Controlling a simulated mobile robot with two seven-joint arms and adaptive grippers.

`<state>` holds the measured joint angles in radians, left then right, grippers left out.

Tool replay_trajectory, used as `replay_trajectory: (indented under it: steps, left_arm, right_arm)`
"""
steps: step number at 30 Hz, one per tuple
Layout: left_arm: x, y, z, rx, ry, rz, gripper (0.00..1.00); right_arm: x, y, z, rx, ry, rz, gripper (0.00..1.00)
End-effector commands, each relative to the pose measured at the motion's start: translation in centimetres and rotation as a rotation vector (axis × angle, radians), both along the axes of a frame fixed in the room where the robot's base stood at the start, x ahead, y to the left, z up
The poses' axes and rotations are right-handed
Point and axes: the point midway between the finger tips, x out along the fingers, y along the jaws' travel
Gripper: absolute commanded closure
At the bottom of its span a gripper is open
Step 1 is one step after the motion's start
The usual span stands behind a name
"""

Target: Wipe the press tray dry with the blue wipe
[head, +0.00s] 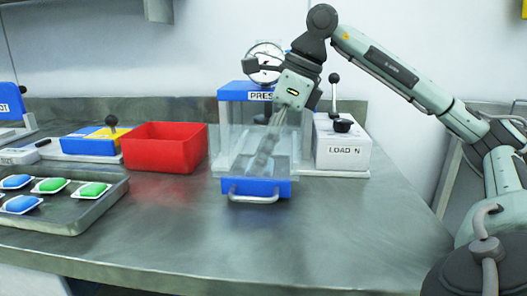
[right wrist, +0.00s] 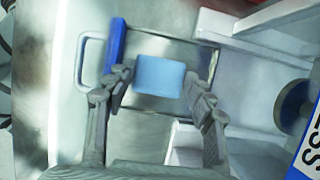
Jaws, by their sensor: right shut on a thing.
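The press tray shows its blue front (head: 257,189) and metal handle low in the press. In the right wrist view its blue front (right wrist: 116,46) stands at the left beside a grey tray floor. The blue wipe (right wrist: 160,77) is a light blue pad between the fingers of my right gripper (right wrist: 158,84), which is shut on it. In the head view my right gripper (head: 264,152) points down over the tray, blurred behind clear panels, and the wipe is hidden there. I cannot tell whether the wipe touches the tray or whether the tray is wet. My left gripper is not in view.
The press (head: 243,92) has a blue top and clear side panels close around my right gripper. A white load box (head: 342,150) with a lever stands right of it. A red bin (head: 164,146) stands left. A grey tray (head: 98,206) holds blue and green pieces. The front bench is clear.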

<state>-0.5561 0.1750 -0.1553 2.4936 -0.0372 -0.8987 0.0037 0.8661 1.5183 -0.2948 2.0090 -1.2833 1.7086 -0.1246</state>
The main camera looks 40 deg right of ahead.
Motion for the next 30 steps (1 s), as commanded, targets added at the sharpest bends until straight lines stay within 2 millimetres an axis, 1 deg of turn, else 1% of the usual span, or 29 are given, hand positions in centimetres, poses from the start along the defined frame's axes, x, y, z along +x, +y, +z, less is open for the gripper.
replay_trajectory:
  steps: [13, 19, 24, 26, 30]
  left_arm:
    - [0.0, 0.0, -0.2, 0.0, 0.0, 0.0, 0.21]
    - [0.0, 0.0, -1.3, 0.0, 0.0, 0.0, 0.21]
    - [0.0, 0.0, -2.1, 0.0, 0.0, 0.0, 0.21]
    - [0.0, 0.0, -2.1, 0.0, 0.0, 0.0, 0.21]
    - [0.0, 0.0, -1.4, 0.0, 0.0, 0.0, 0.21]
  right_arm:
    - [-0.1, 0.0, -0.3, -0.001, 0.002, 0.0, 0.82]
    - [-0.8, -0.7, -0.5, -0.003, 0.004, -0.001, 0.82]
    - [-1.5, -1.2, -0.3, -0.002, 0.004, -0.002, 0.82]
    - [-1.6, -1.3, -0.2, -0.001, 0.004, -0.001, 0.82]
    - [-1.4, -1.1, 0.2, -0.001, 0.004, 0.001, 0.82]
